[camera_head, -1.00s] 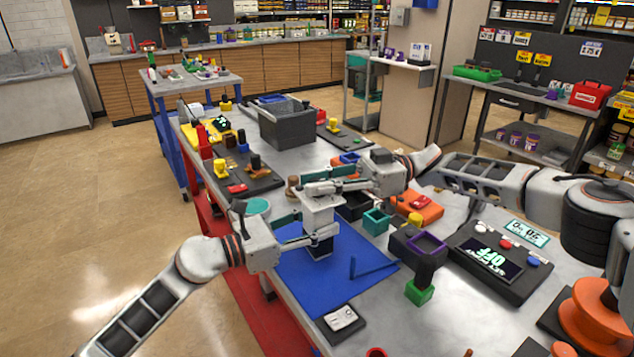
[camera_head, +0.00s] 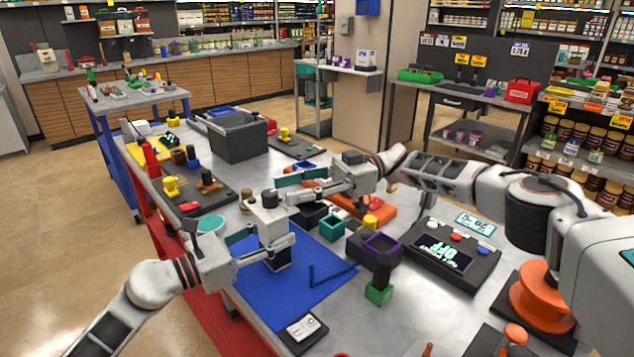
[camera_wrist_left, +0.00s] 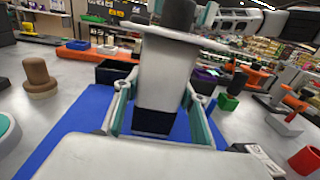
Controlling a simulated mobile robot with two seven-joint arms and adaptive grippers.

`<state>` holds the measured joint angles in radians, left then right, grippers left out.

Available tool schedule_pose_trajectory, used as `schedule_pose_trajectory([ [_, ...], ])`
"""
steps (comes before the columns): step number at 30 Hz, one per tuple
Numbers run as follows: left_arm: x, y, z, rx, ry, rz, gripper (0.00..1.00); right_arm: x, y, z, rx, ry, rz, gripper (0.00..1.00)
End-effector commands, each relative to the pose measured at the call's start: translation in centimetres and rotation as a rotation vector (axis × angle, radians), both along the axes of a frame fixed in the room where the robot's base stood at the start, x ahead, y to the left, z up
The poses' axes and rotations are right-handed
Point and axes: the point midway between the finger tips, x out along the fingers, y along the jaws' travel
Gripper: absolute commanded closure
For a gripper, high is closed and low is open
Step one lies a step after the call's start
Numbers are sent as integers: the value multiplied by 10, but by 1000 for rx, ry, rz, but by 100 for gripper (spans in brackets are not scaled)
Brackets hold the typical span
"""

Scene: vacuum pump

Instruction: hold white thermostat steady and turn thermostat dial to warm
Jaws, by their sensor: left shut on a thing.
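The white thermostat (camera_head: 268,219) is a pale upright block with a dark lower section, standing over the blue mat (camera_head: 312,277). A dark round dial (camera_head: 269,198) sits on its top. My left gripper (camera_head: 268,244) is shut on the thermostat body; the left wrist view shows its fingers on both sides of the block (camera_wrist_left: 165,78), with the dark dial (camera_wrist_left: 178,14) above. My right gripper (camera_head: 288,188) is open beside the dial, at the right of it. Whether a finger touches the dial is hard to tell. Any dial marking is not readable.
A teal open box (camera_head: 331,227), a purple-rimmed box (camera_head: 380,245) and a dark panel reading OFF (camera_head: 440,255) lie to the right. A grey bin (camera_head: 237,140) stands farther back. A white-faced card (camera_head: 302,328) lies at the front. The blue mat's front half is mostly free.

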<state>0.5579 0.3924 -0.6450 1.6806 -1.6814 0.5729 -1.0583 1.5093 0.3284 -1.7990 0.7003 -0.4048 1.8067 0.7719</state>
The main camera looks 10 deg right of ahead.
Motion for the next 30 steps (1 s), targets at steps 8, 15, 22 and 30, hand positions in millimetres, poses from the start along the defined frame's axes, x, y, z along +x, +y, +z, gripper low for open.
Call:
schedule_pose_trajectory([
  [8,-1,-1,-1,0,2,-2,87,15,-46,-1,0,1,-3,60],
  [15,-1,-1,-1,0,2,-2,87,18,-60,-1,-2,1,0,60],
  [22,-1,-1,-1,0,2,-1,87,19,-66,-1,-1,3,-1,60],
  [30,0,0,-1,0,1,-1,87,19,-66,0,-1,2,0,60],
])
